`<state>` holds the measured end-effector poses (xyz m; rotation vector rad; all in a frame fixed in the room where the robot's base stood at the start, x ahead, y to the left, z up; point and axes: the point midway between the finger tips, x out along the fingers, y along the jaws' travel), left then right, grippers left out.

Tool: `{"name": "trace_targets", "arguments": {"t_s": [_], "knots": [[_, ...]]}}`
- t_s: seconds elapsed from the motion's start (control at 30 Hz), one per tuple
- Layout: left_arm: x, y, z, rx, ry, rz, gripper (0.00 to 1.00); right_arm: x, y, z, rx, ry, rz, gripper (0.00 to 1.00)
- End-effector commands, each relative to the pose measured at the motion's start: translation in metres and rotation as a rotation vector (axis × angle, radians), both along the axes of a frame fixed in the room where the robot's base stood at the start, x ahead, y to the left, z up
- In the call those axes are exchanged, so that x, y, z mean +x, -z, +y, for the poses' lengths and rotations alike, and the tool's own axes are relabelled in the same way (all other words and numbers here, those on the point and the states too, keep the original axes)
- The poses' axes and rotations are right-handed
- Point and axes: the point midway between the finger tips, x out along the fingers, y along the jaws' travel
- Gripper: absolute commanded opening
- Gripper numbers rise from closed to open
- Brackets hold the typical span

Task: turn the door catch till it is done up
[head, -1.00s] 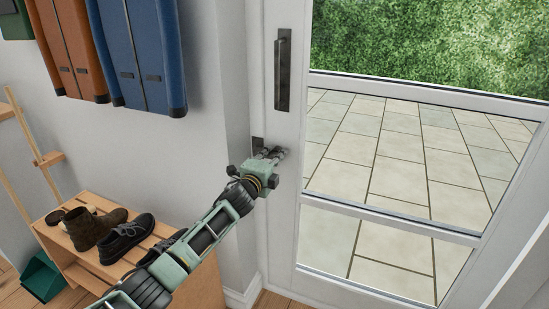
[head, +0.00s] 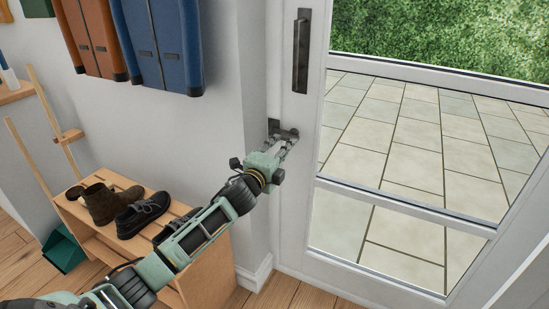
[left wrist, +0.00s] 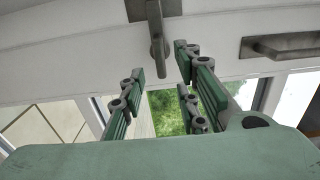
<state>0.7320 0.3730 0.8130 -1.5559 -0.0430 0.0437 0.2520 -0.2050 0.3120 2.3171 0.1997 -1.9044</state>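The dark metal door catch (head: 283,129) is on the white door's left edge area, below the long pull handle. In the left wrist view, its plate and lever (left wrist: 157,35) show, with the lever pointing toward the gap between my fingers. My left gripper (head: 284,146) is just below the catch in the head view. Its two fingers stand apart in the left wrist view (left wrist: 159,68), with the lever's end between them and a visible gap on each side. Whether a finger touches the lever is hard to tell. My right gripper is in neither view.
The dark pull handle (head: 301,52) is above the catch. The white glazed door (head: 318,178) shows paving and greenery outside.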

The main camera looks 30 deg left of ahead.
Motion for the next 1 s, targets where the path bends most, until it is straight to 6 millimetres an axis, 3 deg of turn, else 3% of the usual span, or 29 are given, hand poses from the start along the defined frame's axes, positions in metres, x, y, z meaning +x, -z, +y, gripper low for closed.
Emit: {"name": "trace_targets", "arguments": {"t_s": [0.1,0.33,1.0], "knots": [[-0.023,0.001,-0.001,0.002,0.001,0.002,0.30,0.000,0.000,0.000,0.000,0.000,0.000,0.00],[-0.048,0.001,-0.002,0.001,0.000,0.001,0.30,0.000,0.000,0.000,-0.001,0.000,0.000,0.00],[-0.054,0.003,-0.003,-0.005,-0.002,0.006,0.30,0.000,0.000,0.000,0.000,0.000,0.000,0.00]]}}
